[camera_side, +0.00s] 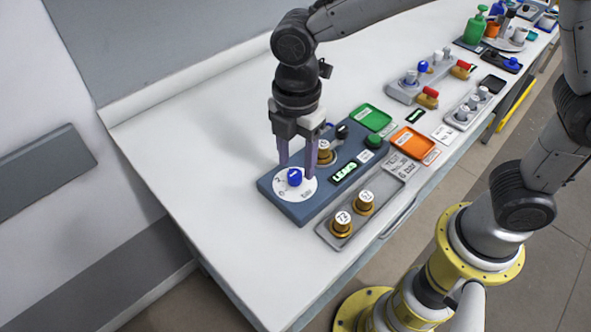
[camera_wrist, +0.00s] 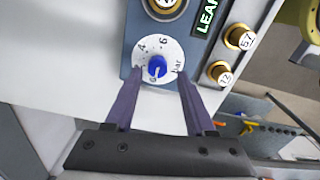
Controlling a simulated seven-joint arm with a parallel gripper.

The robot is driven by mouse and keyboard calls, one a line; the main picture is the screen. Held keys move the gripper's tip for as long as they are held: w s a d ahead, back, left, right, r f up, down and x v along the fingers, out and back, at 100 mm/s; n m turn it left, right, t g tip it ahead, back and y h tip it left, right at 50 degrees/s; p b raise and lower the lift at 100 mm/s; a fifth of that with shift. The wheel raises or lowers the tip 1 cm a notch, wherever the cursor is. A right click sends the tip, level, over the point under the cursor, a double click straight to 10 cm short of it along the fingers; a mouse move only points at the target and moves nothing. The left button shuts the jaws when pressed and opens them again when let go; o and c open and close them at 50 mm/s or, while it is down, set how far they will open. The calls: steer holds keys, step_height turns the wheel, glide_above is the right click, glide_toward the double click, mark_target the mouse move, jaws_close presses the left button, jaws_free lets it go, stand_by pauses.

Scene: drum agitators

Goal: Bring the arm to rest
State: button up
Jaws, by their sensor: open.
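My gripper (camera_side: 297,165) is open, fingers pointing down over the near-left end of a blue-grey box (camera_side: 305,209). A blue knob (camera_side: 294,177) on a white dial stands between the fingers in the side view. In the wrist view the knob (camera_wrist: 157,66) lies ahead of the two purple fingers (camera_wrist: 155,100), with dial marks and "bar" around it. I cannot tell whether a finger touches the dial. A brass cylinder (camera_side: 325,152) sits on the box behind the gripper, partly hidden. A lit green "LEAK" display (camera_side: 345,172) is beside it.
A grey tray (camera_side: 385,208) with two numbered brass cylinders lies right of the box. A green tray (camera_side: 371,117) and an orange tray (camera_side: 412,142) lie beyond. Several grey blocks and bottles stand further back. The white table (camera_side: 190,150) is clear on the left.

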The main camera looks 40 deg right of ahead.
steer(key=shift+r, duration=0.9)
steer(key=shift+w+d, duration=0.1)
steer(key=s+d+r+m+t, duration=0.2)
steer(key=d+r+m, duration=0.1)
steer(key=d+r, duration=0.3)
steer(key=s+d+r+m+t, duration=0.2)
steer(key=s+d+r+m, duration=0.1)
steer(key=d+r, duration=0.3)
steer(key=s+d+f+m, duration=0.2)
steer(key=s+d+m, duration=0.1)
steer(key=s+m, duration=0.2)
steer(key=s+d+f+m+t, duration=0.1)
steer(key=s+d+f+m, duration=0.2)
steer(key=m, duration=0.5)
steer(key=shift+s+d+m+t, duration=0.3)
steer(key=shift+s+d+m, duration=0.15)
steer(key=shift+s, duration=0.8)
